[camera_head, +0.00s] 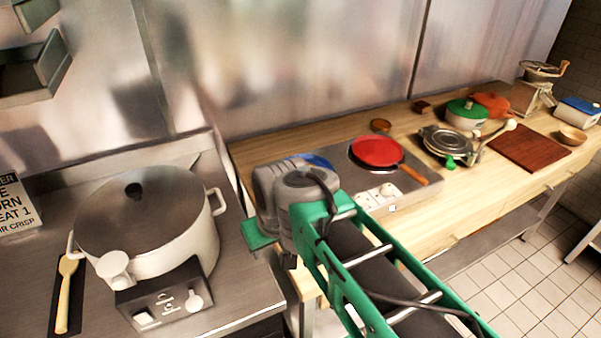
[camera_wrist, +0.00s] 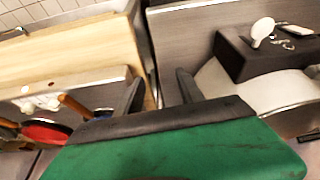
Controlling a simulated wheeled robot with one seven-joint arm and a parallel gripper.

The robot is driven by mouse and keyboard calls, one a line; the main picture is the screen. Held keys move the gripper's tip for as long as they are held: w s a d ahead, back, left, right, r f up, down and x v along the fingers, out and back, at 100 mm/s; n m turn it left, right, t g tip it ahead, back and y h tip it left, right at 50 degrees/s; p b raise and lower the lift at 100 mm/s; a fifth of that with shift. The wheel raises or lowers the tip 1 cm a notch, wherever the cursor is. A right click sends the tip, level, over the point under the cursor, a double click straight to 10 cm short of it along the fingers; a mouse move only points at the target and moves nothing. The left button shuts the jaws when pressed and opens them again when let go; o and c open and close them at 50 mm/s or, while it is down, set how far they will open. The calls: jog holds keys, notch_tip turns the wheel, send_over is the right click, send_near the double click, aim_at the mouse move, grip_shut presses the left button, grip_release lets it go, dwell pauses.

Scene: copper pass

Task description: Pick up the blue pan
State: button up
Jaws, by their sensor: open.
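The blue pan (camera_head: 316,160) rests at the left end of the steel hob on the wooden counter. In the head view only part of its blue surface shows; my arm's wrist hides the rest. In the wrist view a sliver of blue pan (camera_wrist: 103,112) shows at the left, beside a wooden handle, partly covered by my gripper. My gripper (camera_wrist: 158,88) is open with nothing between its dark fingers. It is apart from the pan, over the gap between the steel counter and the wooden counter.
A red pan (camera_head: 377,152) sits right of the blue pan on the hob (camera_head: 400,188). A large lidded pot (camera_head: 150,240) stands on the left steel counter. A steel-lidded pan (camera_head: 450,142), green-lidded pot (camera_head: 466,113) and cutting board (camera_head: 528,150) lie farther right. A metal wall backs the counters.

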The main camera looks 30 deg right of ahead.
jog(key=shift+m, duration=0.4)
jog(key=w+d, duration=0.3)
jog(key=d, duration=0.4)
jog(key=w+d+r, duration=0.1)
jog(key=w+d, duration=0.2)
jog(key=d, duration=0.4)
jog(key=w+d, duration=0.3)
jog(key=d, duration=0.5)
jog(key=shift+w+d+r+p, duration=0.1)
jog(key=shift+w+r+p, duration=0.05)
jog(key=shift+w+p, duration=0.2)
jog(key=shift+t, duration=0.3)
jog(key=x, duration=0.2)
jog(key=p+x, duration=0.1)
jog(key=x, duration=0.2)
jog(key=p+x, duration=0.1)
jog(key=x, duration=0.1)
jog(key=shift+w+d, duration=0.15)
jog(key=shift+d, duration=0.15)
grip_shut()
